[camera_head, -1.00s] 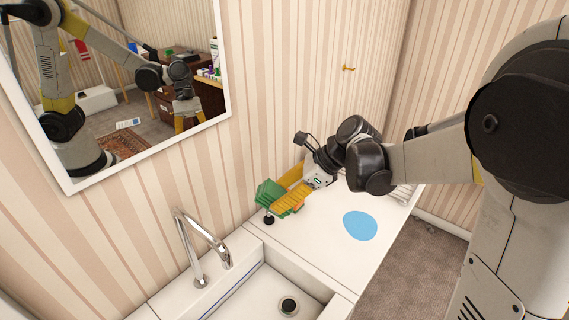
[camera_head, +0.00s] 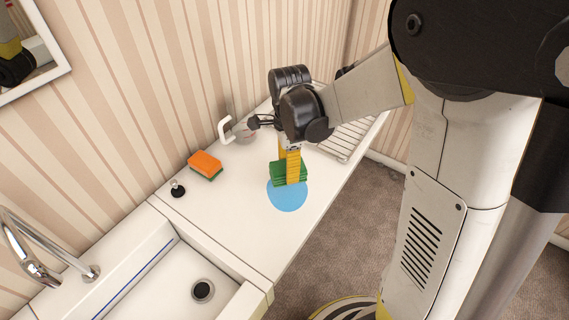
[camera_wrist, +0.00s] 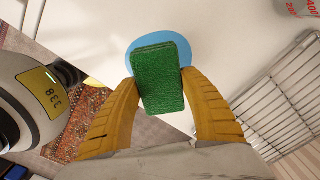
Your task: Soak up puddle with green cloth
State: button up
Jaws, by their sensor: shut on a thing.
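The green cloth (camera_head: 278,174) is a folded block between the yellow fingers of my gripper (camera_head: 291,168), which is shut on it. In the wrist view the cloth (camera_wrist: 160,78) sits between both fingertips of my gripper (camera_wrist: 159,85). The puddle (camera_head: 287,197) is a flat light-blue patch on the white counter. The cloth is over the puddle's far edge in the head view; I cannot tell if it touches. In the wrist view the blue puddle (camera_wrist: 205,55) shows around the cloth's upper part and sides.
An orange sponge (camera_head: 205,163) and a black plug (camera_head: 178,190) lie on the counter (camera_head: 235,215) to the left. A sink (camera_head: 165,280) with a tap (camera_head: 35,255) is at lower left. A wire rack (camera_head: 350,137) and a clear measuring cup (camera_head: 240,130) stand behind.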

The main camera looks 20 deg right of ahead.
jog(key=shift+a+f+b, duration=0.15)
jog(key=shift+f+b, duration=0.3)
jog(key=shift+f, duration=0.25)
jog(key=shift+f+b, duration=1.65)
jog(key=shift+f, duration=0.55)
jog(key=shift+f+b, duration=0.4)
jog(key=shift+f, duration=0.1)
jog(key=shift+r+p, duration=2.65)
jog(key=shift+r, duration=0.9)
